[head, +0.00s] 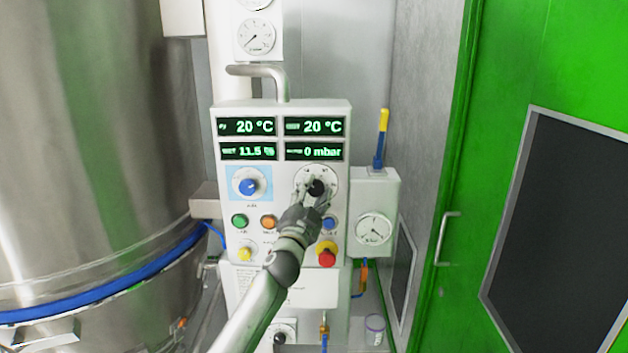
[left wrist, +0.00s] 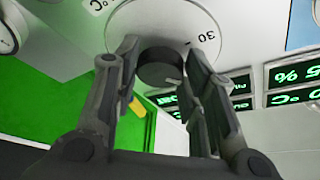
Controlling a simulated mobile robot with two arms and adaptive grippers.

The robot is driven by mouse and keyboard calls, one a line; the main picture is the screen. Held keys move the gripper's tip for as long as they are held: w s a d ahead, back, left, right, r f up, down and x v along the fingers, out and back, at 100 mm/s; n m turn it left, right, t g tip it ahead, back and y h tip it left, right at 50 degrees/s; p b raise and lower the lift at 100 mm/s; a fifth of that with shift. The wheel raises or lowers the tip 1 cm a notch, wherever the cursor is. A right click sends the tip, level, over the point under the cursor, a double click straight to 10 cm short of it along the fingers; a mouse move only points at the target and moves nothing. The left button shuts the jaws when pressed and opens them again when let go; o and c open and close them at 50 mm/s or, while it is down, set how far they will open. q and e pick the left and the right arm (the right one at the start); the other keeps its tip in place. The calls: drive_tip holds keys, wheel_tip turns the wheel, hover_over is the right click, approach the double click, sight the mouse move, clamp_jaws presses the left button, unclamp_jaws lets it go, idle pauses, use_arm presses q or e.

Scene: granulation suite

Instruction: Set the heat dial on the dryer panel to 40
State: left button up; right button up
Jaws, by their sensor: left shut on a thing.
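The dryer panel (head: 282,210) stands upright in the middle of the head view. Its heat dial has a round white scale plate (head: 328,173) and a black knob (head: 317,187) at the upper right of the panel. My left gripper (head: 316,192) is shut on the black knob, a finger on each side. In the left wrist view, the fingers (left wrist: 160,75) flank the knob (left wrist: 160,67). That view is upside down and shows a "30" on the scale plate (left wrist: 165,20). The knob's pointer and most marks are hidden or unreadable. My right gripper is out of view.
Displays above show 20 °C (head: 246,127), 20 °C (head: 315,126), 11.5 % and 0 mbar. A blue knob (head: 248,187) is left of the dial; a red button (head: 327,258) is below. A steel vessel (head: 90,150) stands left, a green door (head: 470,200) right.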

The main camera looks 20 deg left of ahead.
use_arm(q)
drive_tip(key=shift+a+r+m+g+h+p, duration=0.1)
drive_tip(key=shift+m+g+h+p, duration=0.1)
drive_tip(key=shift+m+p, duration=0.3)
drive_tip(key=shift+r+m+g+h+p, duration=0.1)
drive_tip(key=shift+m+h+p, duration=0.1)
drive_tip(key=shift+m+p, duration=0.3)
drive_tip(key=o, duration=1)
drive_tip(key=shift+f, duration=0.15)
drive_tip(key=shift+s, duration=0.1)
drive_tip(key=v, duration=1.1)
drive_tip(key=shift+s, duration=0.35)
drive_tip(key=shift+f, duration=0.1)
